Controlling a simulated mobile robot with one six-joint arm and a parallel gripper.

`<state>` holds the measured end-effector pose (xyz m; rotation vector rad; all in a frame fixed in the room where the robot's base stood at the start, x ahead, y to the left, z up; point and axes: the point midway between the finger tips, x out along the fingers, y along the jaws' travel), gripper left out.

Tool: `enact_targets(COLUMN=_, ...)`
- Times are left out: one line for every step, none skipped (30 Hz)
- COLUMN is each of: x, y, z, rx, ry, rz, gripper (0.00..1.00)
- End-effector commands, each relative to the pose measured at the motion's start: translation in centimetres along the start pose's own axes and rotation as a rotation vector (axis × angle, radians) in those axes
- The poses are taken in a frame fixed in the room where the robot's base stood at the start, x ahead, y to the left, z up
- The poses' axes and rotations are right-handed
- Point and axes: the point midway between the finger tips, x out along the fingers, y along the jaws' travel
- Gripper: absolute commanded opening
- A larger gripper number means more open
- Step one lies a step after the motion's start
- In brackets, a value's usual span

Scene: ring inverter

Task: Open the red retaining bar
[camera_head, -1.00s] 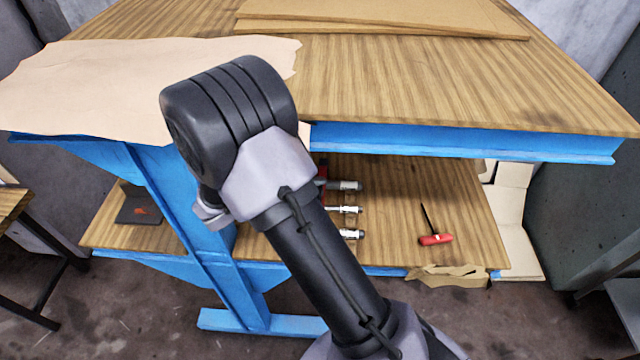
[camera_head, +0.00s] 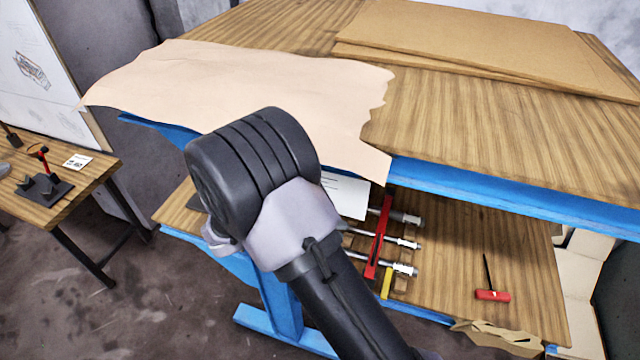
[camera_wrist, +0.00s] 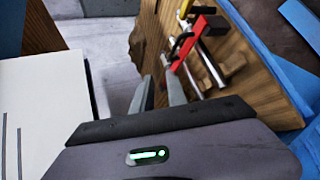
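The red retaining bar (camera_head: 378,240) is on the bench's lower shelf, lying across three silver rods with pale ends. A small yellow part (camera_head: 387,284) is near its front end. In the wrist view, the red bar (camera_wrist: 184,46) crosses the rods ahead of my fingers, with the yellow part (camera_wrist: 203,10) beyond. My gripper (camera_wrist: 159,88) has its two fingers apart with nothing held between them. It appears short of the bar and not touching it. In the head view my arm hides the gripper and part of the shelf.
The blue bench frame (camera_head: 480,188) and wooden top overhang the shelf. Brown paper (camera_head: 250,85) covers the top's left part. A red-handled tool (camera_head: 492,295) lies on the shelf's right. A side table (camera_head: 85,185) stands at left, with open floor between.

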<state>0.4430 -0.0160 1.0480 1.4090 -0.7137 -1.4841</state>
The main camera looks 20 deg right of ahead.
Motion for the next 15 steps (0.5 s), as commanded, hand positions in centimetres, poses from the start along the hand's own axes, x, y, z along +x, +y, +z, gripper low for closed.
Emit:
enact_targets(x=0.0, y=0.0, z=0.0, rx=0.001, ry=0.000, rz=-0.001, gripper=0.18)
enact_targets(x=0.0, y=0.1, z=0.1, rx=0.004, ry=-0.003, rz=-0.007, gripper=0.18)
enact_targets(x=0.1, y=0.4, z=0.5, rx=0.014, ry=-0.013, rz=-0.029, gripper=0.18)
enact_targets(x=0.1, y=0.8, z=1.1, rx=0.030, ry=-0.028, rz=-0.060, gripper=0.18)
enact_targets(x=0.1, y=1.2, z=2.0, rx=0.051, ry=-0.047, rz=-0.106, gripper=0.18)
enact_targets(x=0.0, y=1.9, z=3.7, rx=0.089, ry=-0.077, rz=-0.189, gripper=0.18)
enact_targets(x=-0.1, y=2.4, z=5.2, rx=0.123, ry=-0.099, rz=-0.266, gripper=0.18)
enact_targets(x=-0.4, y=2.7, z=6.8, rx=0.163, ry=-0.116, rz=-0.352, gripper=0.18)
enact_targets(x=-0.9, y=2.9, z=8.9, rx=0.220, ry=-0.127, rz=-0.472, gripper=0.18)
enact_targets(x=-1.5, y=2.9, z=10.4, rx=0.265, ry=-0.128, rz=-0.562, gripper=0.18)
enact_targets(x=-2.2, y=2.9, z=11.8, rx=0.313, ry=-0.120, rz=-0.650, gripper=0.18)
enact_targets(x=-3.2, y=2.7, z=13.4, rx=0.381, ry=-0.098, rz=-0.764, gripper=0.18)
enact_targets(x=-4.0, y=2.5, z=14.4, rx=0.434, ry=-0.073, rz=-0.846, gripper=0.18)
enact_targets(x=-4.8, y=2.3, z=15.3, rx=0.487, ry=-0.042, rz=-0.922, gripper=0.18)
enact_targets(x=-6.0, y=2.1, z=16.3, rx=0.559, ry=0.006, rz=-1.014, gripper=0.18)
